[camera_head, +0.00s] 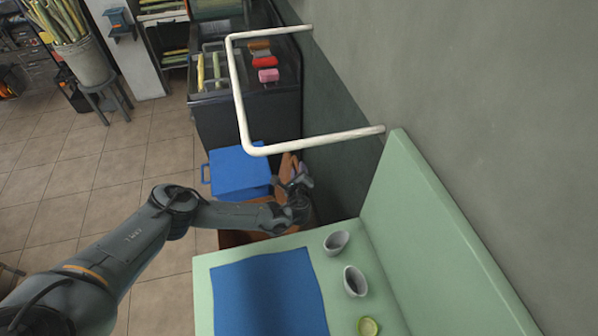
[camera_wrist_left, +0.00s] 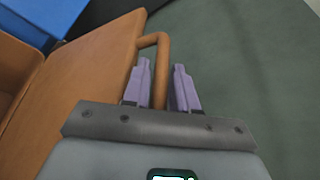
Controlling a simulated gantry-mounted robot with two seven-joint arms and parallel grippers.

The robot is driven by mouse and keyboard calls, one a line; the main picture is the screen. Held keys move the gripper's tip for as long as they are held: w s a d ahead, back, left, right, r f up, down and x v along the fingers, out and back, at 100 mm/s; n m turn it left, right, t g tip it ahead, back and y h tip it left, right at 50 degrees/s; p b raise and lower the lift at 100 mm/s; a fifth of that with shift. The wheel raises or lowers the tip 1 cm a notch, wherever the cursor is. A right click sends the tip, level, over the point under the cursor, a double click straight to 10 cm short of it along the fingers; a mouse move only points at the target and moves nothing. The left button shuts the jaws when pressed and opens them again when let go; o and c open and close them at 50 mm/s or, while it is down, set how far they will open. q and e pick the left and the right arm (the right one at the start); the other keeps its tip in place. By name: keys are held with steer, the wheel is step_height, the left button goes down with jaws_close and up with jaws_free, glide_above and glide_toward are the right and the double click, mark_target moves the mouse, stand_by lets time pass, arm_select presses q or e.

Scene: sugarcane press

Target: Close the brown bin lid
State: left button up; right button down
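The brown bin (camera_head: 232,238) stands beside the green bench, partly hidden by my left arm. Its brown lid (camera_head: 288,163) stands raised near the wall in the head view. In the left wrist view the lid (camera_wrist_left: 85,75) is a flat orange-brown panel with a loop handle (camera_wrist_left: 161,62) on its edge. My left gripper (camera_head: 300,181) is at the lid. In the left wrist view its two purple fingers (camera_wrist_left: 160,78) are apart, with the handle bar between them, nearer the left finger. Contact with the bar cannot be told. My right gripper is not in view.
A blue box (camera_head: 240,172) stands right beside the brown bin. A green bench (camera_head: 205,285) with a blue mat, two grey cups and a small green dish is in front. A white rail (camera_head: 242,105) juts from the wall above.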

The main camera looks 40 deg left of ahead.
arm_select(q)
jaws_close()
steer(key=shift+s+a+r+p, duration=0.2)
steer(key=shift+s+a+p, duration=0.15)
steer(key=shift+s+p, duration=0.15)
steer(key=s+a+f+n+t+p, duration=0.2)
steer(key=s+a+n+p, duration=0.2)
steer(key=s+a, duration=0.8)
steer(key=shift+s+a+f+p, duration=0.15)
steer(key=shift+s+f+p, duration=0.2)
steer(key=shift+s+p, duration=1.2)
steer(key=shift+s, duration=0.25)
steer(key=shift+o, duration=0.2)
jaws_free()
steer(key=shift+w, duration=0.1)
